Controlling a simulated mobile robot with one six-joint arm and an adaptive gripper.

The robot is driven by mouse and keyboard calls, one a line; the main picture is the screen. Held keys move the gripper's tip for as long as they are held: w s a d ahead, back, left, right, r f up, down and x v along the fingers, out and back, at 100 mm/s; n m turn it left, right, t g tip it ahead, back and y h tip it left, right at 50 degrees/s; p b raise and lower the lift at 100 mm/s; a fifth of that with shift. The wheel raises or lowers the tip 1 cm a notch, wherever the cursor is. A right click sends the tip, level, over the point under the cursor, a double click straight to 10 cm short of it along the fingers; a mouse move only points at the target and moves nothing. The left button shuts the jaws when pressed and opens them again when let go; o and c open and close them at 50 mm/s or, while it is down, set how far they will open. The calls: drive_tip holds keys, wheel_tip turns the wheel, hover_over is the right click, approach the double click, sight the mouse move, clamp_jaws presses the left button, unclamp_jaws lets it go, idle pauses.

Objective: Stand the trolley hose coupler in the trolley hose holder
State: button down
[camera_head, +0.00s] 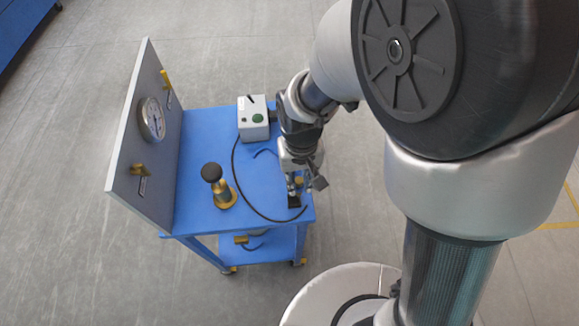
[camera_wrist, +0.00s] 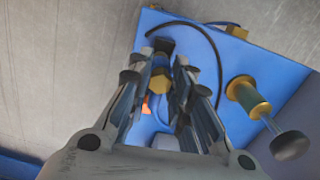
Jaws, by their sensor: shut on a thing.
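The trolley hose coupler is a brass-yellow hexagonal piece (camera_wrist: 160,84) between my fingers in the wrist view. It shows as a small yellow spot (camera_head: 299,181) in the head view. My gripper (camera_wrist: 161,75) is shut on it, above the near right corner of the trolley top; it also shows in the head view (camera_head: 299,187). A dark block (camera_wrist: 164,46), apparently the hose holder, lies just beyond the coupler in the wrist view and below my gripper in the head view (camera_head: 294,201). The coupler's lower end is hidden, so I cannot tell whether it touches the holder.
The blue trolley (camera_head: 205,150) carries an upright gauge panel (camera_head: 135,120), a white box (camera_head: 253,117) with a green button, and a brass post with black knob (camera_head: 222,190). A black hose (camera_head: 247,203) curves across the top towards the holder. The middle of the top is mostly clear.

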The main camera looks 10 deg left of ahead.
drive_tip(key=shift+w+a+r+m, duration=0.2)
drive_tip(key=shift+a+r+m, duration=0.15)
drive_tip(key=shift+a, duration=0.2)
drive_tip(key=shift+r, duration=0.2)
drive_tip(key=shift+f+b, duration=2.1)
drive_tip(key=shift+f, duration=0.85)
drive_tip(key=shift+f+b, duration=1.15)
drive_tip(key=shift+f, duration=0.45)
drive_tip(key=c, duration=1.4)
unclamp_jaws()
drive_tip(key=shift+o, duration=0.2)
drive_tip(key=shift+r, duration=0.15)
